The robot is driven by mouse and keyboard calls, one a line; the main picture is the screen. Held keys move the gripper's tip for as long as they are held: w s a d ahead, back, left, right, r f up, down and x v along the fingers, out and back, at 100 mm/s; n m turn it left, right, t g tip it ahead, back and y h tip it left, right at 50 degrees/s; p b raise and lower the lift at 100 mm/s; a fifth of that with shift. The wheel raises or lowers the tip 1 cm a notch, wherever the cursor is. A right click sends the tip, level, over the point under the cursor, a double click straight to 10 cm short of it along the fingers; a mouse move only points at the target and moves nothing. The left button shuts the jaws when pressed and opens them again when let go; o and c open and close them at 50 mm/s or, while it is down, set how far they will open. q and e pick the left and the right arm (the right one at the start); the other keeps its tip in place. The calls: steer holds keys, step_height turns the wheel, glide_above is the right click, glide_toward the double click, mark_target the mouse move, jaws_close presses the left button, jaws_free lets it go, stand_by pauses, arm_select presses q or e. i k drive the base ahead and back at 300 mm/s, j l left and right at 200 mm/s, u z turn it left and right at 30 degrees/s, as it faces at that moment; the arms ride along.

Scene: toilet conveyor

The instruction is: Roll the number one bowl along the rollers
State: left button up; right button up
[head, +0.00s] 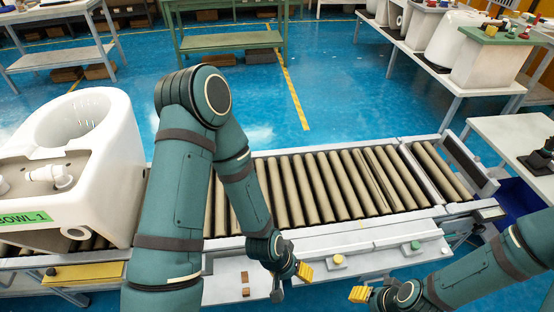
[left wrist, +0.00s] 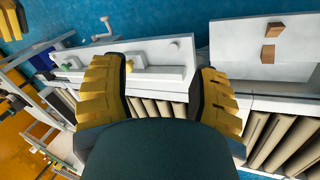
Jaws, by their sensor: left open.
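The number one bowl (head: 112,150) is a white toilet bowl at the far left of the head view, with a green label (head: 25,219) reading "BOWL 1". It stands on the left end of the roller conveyor (head: 325,185). My left gripper (head: 291,280) is open and empty by the conveyor's front edge, well to the right of the bowl. Its two yellow-padded fingers show apart in the left wrist view (left wrist: 161,72), with the conveyor's front panel behind them. My right gripper (head: 362,294) is at the lower right, apart from the bowl; its opening is unclear.
The rollers right of the bowl look clear, though my left arm hides part of them. A yellow button (head: 337,260) and a green button (head: 415,245) sit on the front panel.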

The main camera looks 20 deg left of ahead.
mark_target(77, 166)
steer(key=u, duration=2.3)
steer(key=j+z, duration=0.2)
